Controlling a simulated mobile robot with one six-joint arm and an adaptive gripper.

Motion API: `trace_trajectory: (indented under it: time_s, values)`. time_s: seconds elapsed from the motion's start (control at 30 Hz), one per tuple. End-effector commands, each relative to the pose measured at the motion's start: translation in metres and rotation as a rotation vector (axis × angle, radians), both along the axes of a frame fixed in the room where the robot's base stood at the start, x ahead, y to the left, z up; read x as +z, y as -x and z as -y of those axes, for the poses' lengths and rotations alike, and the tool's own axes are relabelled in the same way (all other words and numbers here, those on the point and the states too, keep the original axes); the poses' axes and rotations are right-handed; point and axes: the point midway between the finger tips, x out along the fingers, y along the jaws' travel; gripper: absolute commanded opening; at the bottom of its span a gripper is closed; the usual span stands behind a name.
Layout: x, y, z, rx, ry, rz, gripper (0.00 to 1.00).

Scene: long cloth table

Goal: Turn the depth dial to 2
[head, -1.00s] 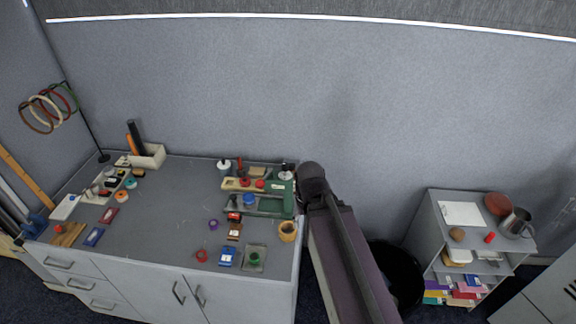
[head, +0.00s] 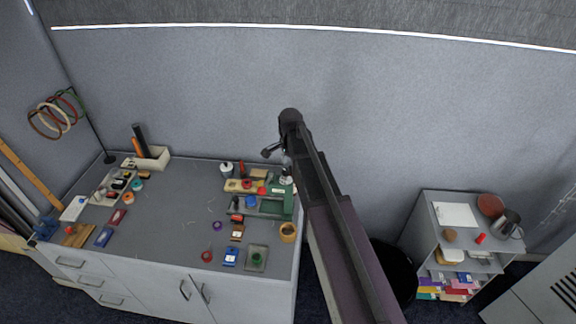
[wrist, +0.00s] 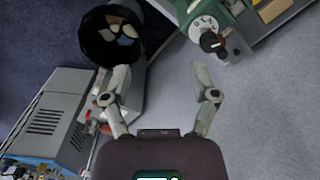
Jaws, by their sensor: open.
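The green machine (head: 285,200) stands at the right end of the table in the head view. In the wrist view its green body (wrist: 195,10) is at the top right. A white dial (wrist: 205,24) with marks around its face and a black knob (wrist: 209,42) faces the camera there. The number it points to is too small to read. My gripper (wrist: 160,72) is open and empty, its fingers spread. The dial lies beyond and right of the right fingertip, apart from it. In the head view my gripper (head: 276,154) is above and behind the machine.
Small tools and parts crowd around the machine, with a tape roll (head: 288,231) in front. The table (head: 180,200) is clear in its middle. The grey wall panel is close behind.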

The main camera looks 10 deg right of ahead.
Motion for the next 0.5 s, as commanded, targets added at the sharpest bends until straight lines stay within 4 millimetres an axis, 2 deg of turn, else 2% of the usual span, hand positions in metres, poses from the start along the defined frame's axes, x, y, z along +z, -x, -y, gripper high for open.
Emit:
trace_trajectory:
  time_s: [0.03, 0.2, 0.33, 0.5]
  values:
    - [0.011, -0.021, 0.0, -0.066, 0.0, 0.0, 0.76]
    - [0.024, -0.057, 0.0, -0.281, 0.0, 0.0, 0.76]
    - [0.03, -0.074, 0.0, -0.39, 0.0, 0.0, 0.76]
    - [0.032, -0.082, -0.001, -0.454, 0.0, 0.0, 0.76]
